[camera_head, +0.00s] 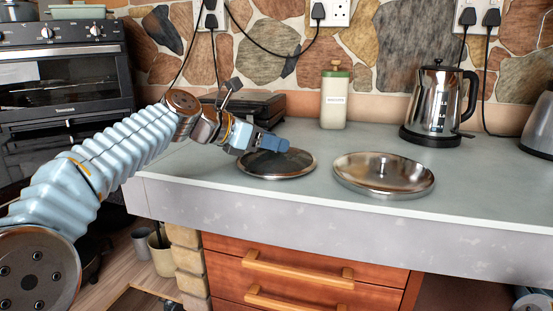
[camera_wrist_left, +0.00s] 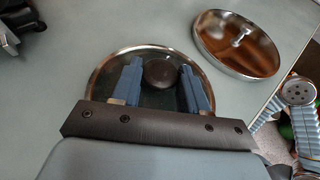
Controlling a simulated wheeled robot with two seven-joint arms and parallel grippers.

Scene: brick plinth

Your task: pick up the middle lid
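Two lids lie on the grey-green worktop. The left one is a dark glass lid (camera_head: 262,168) with a metal rim; it also shows in the left wrist view (camera_wrist_left: 158,99), with a round dark knob (camera_wrist_left: 160,72). The right one is a shiny steel lid (camera_head: 405,182) with a small upright handle, at upper right in the left wrist view (camera_wrist_left: 262,58). With only two lids in view, I cannot tell which is the middle one. My left gripper (camera_head: 285,150) is low over the glass lid. Its blue fingers (camera_wrist_left: 161,68) are open, one on each side of the knob. My right gripper is out of view.
A green-topped canister (camera_head: 334,100) and a steel kettle (camera_head: 436,98) stand behind the lids. A dark appliance (camera_head: 262,105) sits behind my left gripper. The worktop (camera_head: 480,185) is bare right of the steel lid. Its front edge runs close below the lids.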

